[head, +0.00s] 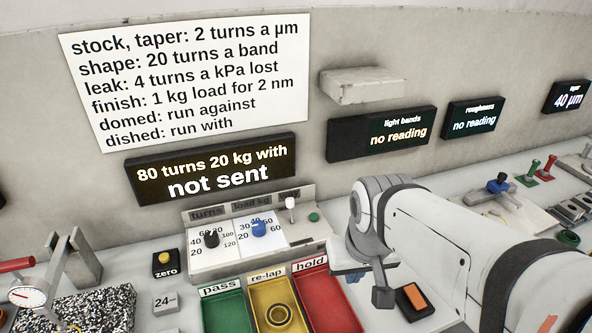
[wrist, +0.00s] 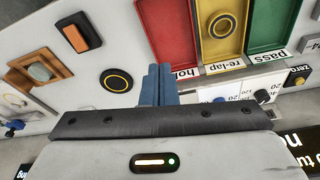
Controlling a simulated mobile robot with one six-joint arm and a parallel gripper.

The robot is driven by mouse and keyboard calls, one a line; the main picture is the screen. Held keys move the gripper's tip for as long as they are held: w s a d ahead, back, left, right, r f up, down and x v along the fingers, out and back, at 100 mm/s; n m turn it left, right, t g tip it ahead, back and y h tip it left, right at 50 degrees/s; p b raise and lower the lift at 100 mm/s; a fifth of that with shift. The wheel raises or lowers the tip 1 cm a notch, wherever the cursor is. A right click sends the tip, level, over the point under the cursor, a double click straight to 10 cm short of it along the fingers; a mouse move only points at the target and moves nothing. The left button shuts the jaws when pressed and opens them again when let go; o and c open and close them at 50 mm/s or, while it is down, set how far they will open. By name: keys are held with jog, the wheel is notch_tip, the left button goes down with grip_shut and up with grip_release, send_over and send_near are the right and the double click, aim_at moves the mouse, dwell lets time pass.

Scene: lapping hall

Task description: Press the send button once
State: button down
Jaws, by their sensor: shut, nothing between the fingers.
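No label reading "send" is legible. A small green button (head: 314,217) sits at the right end of the dial panel (head: 215,264), beside the white-knobbed way lever (head: 291,207). The display (head: 212,170) above reads "80 turns 20 kg with" and "not sent". My gripper (wrist: 155,70) is shut and empty. In the wrist view its fingers show between the red hold tray (wrist: 170,20) and a black disc with a yellow ring (wrist: 117,80). The green button is not visible there; my gripper body covers part of the panel.
An orange-topped black switch (head: 415,297) lies right of the hold tray, and it shows in the wrist view (wrist: 82,37). A yellow zero button (head: 165,261) stands left of the panel. A grey wall block (head: 370,88) juts out above. My arm hides some bench.

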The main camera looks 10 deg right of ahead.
jog(key=w+a+r+m+y+p, duration=0.2)
jog(key=w+a+m+y+p, duration=0.2)
jog(key=w+a, duration=0.35)
jog(key=m+t+p, duration=0.6)
jog(key=m+p, duration=0.1)
jog(key=m, duration=1.1)
send_over(317, 218)
notch_tip(317, 218, down, 5)
jog(key=shift+f, duration=0.15)
jog(key=shift+f, duration=0.1)
notch_tip(317, 218, down, 8)
jog(key=b, duration=0.6)
jog(key=shift+w+b, duration=0.1)
jog(key=shift+b, duration=0.3)
jog(key=shift+f+b, duration=0.3)
jog(key=shift+b, duration=0.25)
